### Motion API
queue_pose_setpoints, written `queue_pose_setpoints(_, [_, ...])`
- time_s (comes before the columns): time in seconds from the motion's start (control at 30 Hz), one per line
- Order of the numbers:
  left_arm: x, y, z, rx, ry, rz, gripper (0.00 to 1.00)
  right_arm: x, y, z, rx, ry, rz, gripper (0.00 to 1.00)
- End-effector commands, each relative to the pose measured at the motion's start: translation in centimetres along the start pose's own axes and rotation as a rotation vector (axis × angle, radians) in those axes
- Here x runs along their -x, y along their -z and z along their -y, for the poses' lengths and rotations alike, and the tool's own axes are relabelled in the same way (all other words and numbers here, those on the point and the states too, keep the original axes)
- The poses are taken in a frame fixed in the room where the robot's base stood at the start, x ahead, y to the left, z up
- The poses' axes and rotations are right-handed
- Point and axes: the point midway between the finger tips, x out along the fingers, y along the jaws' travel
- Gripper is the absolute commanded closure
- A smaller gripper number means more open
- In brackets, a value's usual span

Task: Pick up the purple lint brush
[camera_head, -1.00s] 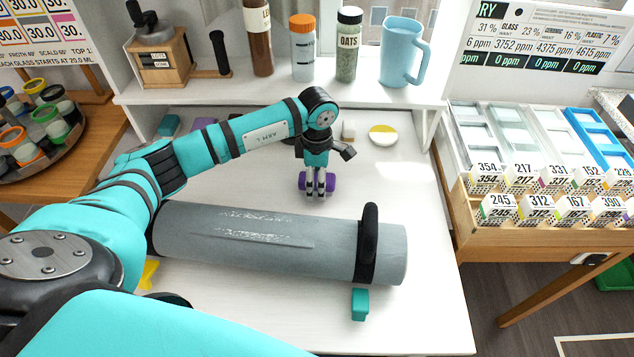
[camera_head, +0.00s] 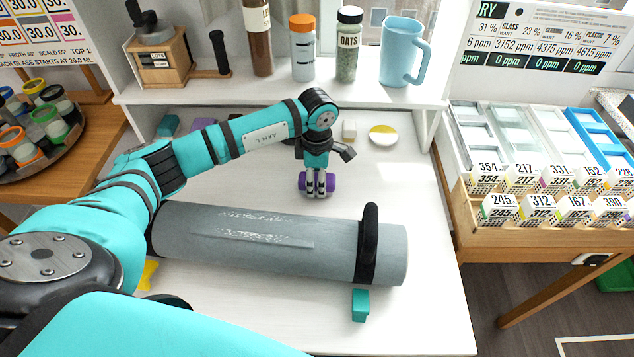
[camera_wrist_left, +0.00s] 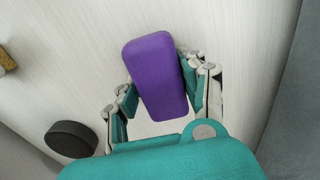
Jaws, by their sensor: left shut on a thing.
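The purple lint brush (camera_head: 331,182) is on the white table (camera_head: 420,330), just behind the grey roll. In the left wrist view the purple block (camera_wrist_left: 156,72) lies between the two fingers, which touch or nearly touch its sides. My left gripper (camera_head: 317,190) points down over it and is shut on it. It also shows in the left wrist view (camera_wrist_left: 160,95). I cannot tell whether the brush is clear of the table. My right gripper is not in view.
A large grey roll (camera_head: 260,240) with a black strap (camera_head: 367,245) lies in front of the gripper. A teal block (camera_head: 360,305) and a yellow item (camera_head: 148,273) lie near it. A yellow-and-white disc (camera_head: 383,135) lies behind. A shelf with bottles and a blue jug (camera_head: 402,52) stands at the back.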

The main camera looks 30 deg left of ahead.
Motion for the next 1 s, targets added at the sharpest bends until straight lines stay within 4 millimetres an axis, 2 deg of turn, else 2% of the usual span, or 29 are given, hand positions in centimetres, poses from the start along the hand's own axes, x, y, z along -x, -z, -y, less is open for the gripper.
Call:
queue_pose_setpoints(0.23, [0.1,0.0,0.0,0.000,0.000,0.000,0.90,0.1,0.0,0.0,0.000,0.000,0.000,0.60])
queue_pose_setpoints(0.37, [1.0,0.0,0.0,0.000,0.000,0.001,0.90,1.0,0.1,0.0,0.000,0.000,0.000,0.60])
queue_pose_setpoints(0.73, [8.2,0.0,-0.1,0.000,-0.004,0.001,0.90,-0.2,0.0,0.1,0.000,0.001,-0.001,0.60])
queue_pose_setpoints(0.9, [10.1,0.0,-0.1,0.000,-0.002,0.001,0.90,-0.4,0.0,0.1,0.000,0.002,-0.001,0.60])
queue_pose_setpoints(1.0, [10.5,0.0,0.0,0.000,0.000,0.000,0.90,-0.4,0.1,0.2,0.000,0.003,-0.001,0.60])
